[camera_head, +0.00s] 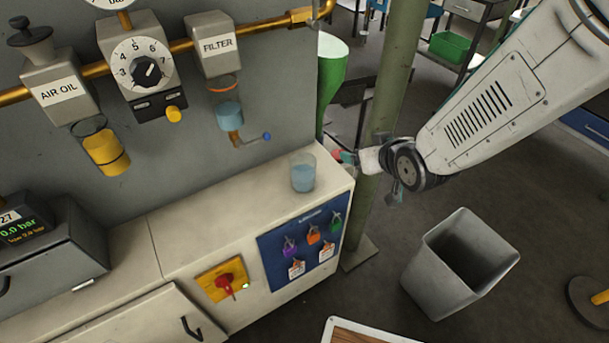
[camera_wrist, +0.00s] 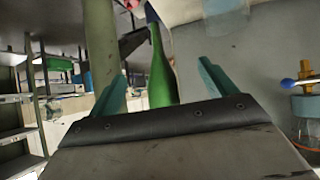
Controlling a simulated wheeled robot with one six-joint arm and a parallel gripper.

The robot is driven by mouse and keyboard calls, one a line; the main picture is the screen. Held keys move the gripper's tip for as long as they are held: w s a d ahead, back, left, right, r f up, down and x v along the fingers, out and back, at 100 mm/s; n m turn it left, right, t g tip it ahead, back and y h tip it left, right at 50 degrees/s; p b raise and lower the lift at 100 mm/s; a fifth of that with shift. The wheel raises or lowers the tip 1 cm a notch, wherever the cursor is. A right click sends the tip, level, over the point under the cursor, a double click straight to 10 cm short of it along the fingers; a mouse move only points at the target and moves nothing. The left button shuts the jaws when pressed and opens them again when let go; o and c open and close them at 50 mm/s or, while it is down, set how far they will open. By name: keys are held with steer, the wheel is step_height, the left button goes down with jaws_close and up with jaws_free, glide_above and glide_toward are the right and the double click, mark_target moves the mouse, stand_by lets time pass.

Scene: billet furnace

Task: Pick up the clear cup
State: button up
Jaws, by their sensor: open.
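The clear cup (camera_head: 303,172) stands upright near the right end of the pale cabinet top (camera_head: 215,215), with bluish contents or tint. My gripper (camera_head: 344,157) is at the right edge of the cabinet, to the right of the cup and apart from it in the picture. In the wrist view its two teal fingers (camera_wrist: 164,80) are spread apart with nothing held between them.
A grey wall panel with a filter unit (camera_head: 228,110) is behind the cup. A green post (camera_head: 393,80) stands close to my gripper. A green bottle-shaped thing (camera_wrist: 161,70) shows beyond the fingers. An open grey bin (camera_head: 440,285) stands on the floor at right.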

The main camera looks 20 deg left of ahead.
mark_target(297, 160)
steer(key=s+a+f+y, duration=0.1)
steer(key=a+f, duration=0.1)
steer(key=a, duration=0.1)
steer(key=s+a+f+n+y, duration=0.1)
steer(key=s+a+f, duration=0.1)
steer(key=a, duration=0.1)
steer(key=s+a+f+n+y, duration=0.1)
steer(key=a+f+y, duration=0.1)
steer(key=a, duration=0.1)
steer(key=shift+s+a+f, duration=0.15)
steer(key=shift+a+f, duration=0.15)
steer(key=shift+f, duration=0.1)
steer(key=x, duration=0.7)
steer(key=shift+a+r, duration=0.1)
steer(key=shift+a, duration=0.4)
steer(key=c, duration=1.1)
